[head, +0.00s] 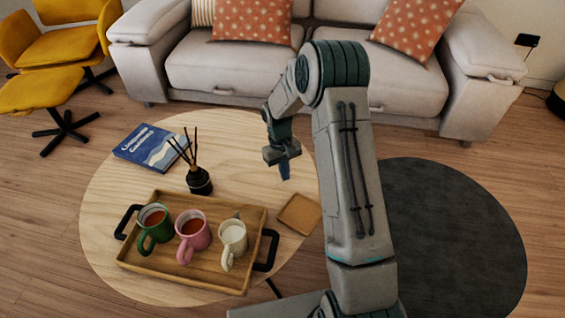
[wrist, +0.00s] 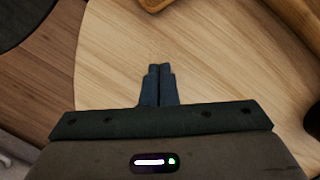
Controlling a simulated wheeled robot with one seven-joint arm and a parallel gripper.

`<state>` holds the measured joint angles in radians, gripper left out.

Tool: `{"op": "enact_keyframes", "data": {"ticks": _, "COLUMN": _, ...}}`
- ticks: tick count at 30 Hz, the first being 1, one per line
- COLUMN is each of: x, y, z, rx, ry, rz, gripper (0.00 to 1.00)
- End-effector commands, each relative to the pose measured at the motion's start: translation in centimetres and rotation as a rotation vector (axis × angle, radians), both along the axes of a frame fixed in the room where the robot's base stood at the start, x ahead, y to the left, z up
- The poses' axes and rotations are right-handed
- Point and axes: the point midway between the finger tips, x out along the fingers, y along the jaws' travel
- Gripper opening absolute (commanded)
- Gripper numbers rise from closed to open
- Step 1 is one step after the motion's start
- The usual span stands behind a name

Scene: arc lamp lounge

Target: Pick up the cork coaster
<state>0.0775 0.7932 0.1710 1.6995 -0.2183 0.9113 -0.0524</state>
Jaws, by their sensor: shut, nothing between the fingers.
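The cork coaster (head: 299,213) is a flat tan square with rounded corners. It lies on the round wooden table (head: 240,143) near its right edge, just right of the tray, in the head view. In the wrist view only a corner of the coaster (wrist: 153,4) shows at the top edge. My gripper (head: 285,172) hangs above the table, beyond the coaster in the head view and apart from it. Its two dark fingers (wrist: 159,70) are together and empty in the wrist view.
A wooden tray (head: 262,215) with black handles holds a green mug (head: 153,229), a pink mug (head: 193,235) and a white mug (head: 232,243). A reed diffuser (head: 199,181) and a blue book (head: 150,146) stand and lie behind it. A sofa (head: 230,70) is beyond the table.

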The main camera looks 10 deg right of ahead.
Motion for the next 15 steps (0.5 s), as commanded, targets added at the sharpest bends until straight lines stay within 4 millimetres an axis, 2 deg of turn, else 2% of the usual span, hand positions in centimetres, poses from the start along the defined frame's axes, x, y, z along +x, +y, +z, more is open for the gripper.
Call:
{"op": "enact_keyframes", "data": {"ticks": 1, "x": -0.3, "y": -0.1, "z": -1.5, "rx": 0.0, "ry": 0.002, "rz": 0.0, "gripper": 0.0}}
{"op": "enact_keyframes", "data": {"ticks": 2, "x": -0.5, "y": -0.1, "z": -2.1, "rx": 0.0, "ry": 0.003, "rz": 0.001, "gripper": 0.0}}
{"op": "enact_keyframes", "data": {"ticks": 3, "x": -1.0, "y": -0.3, "z": -1.6, "rx": 0.0, "ry": -0.001, "rz": 0.0, "gripper": 0.0}}
{"op": "enact_keyframes", "data": {"ticks": 9, "x": -3.2, "y": -0.9, "z": -1.5, "rx": 0.001, "ry": -0.001, "rz": -0.001, "gripper": 0.0}}
{"op": "enact_keyframes", "data": {"ticks": 15, "x": -4.1, "y": -1.1, "z": -1.4, "rx": 0.0, "ry": -0.001, "rz": 0.0, "gripper": 0.0}}
